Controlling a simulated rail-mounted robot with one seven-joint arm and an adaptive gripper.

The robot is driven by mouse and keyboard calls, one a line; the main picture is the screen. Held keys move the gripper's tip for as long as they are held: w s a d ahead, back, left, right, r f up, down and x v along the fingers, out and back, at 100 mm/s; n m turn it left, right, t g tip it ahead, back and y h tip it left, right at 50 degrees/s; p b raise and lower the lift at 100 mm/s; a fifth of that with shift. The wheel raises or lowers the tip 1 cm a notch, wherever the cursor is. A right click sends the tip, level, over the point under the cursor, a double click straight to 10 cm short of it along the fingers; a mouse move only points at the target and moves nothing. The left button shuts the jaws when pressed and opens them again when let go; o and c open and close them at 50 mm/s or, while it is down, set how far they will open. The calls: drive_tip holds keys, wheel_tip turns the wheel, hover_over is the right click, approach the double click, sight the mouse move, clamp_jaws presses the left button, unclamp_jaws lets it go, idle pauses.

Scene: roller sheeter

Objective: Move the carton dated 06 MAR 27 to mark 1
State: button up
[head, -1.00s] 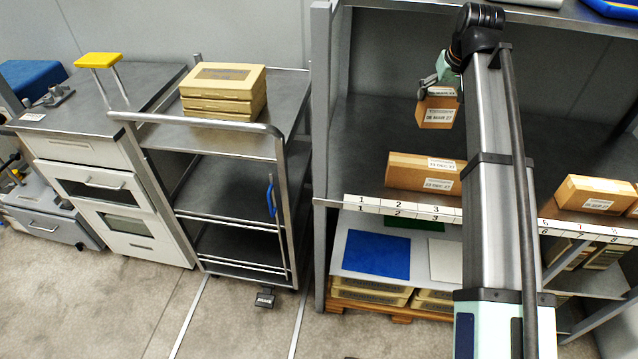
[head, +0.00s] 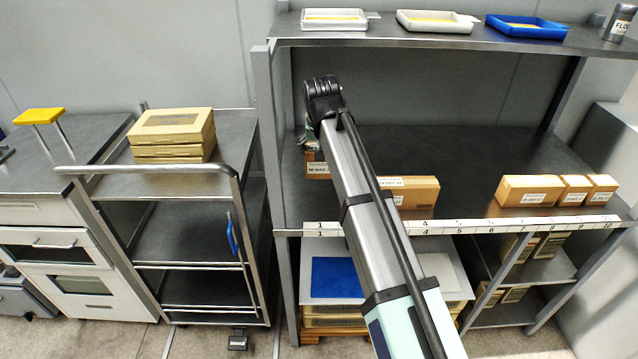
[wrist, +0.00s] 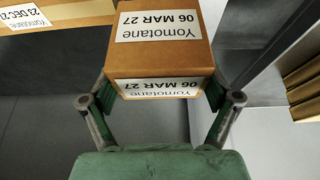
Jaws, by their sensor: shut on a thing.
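The carton dated 06 MAR 27 (wrist: 165,45) is a brown box with white Yomotane labels, and it fills the upper middle of the wrist view. My gripper (wrist: 162,90) is shut on it, with one green-padded finger at each side. In the head view the carton (head: 317,170) is at the left end of the middle shelf, partly hidden by my arm. I cannot tell whether it touches the shelf. Mark 1 (head: 320,228) is on the white number strip at the shelf's front left, nearer the camera than the carton.
Another carton (head: 415,192), dated 23 DEC 27 in the wrist view (wrist: 22,18), lies to the right. Several cartons (head: 530,190) stand further right. A grey post (head: 268,170) bounds the shelf's left end. The upper shelf (head: 450,41) holds trays.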

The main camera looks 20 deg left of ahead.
sight(320, 171)
wheel_tip(320, 171, down, 12)
drive_tip(key=shift+f+p, duration=0.15)
drive_tip(key=shift+p, duration=0.9)
drive_tip(key=shift+f, duration=0.1)
drive_tip(key=o, duration=1)
drive_tip(key=b+v, duration=0.2)
drive_tip(key=v, duration=1)
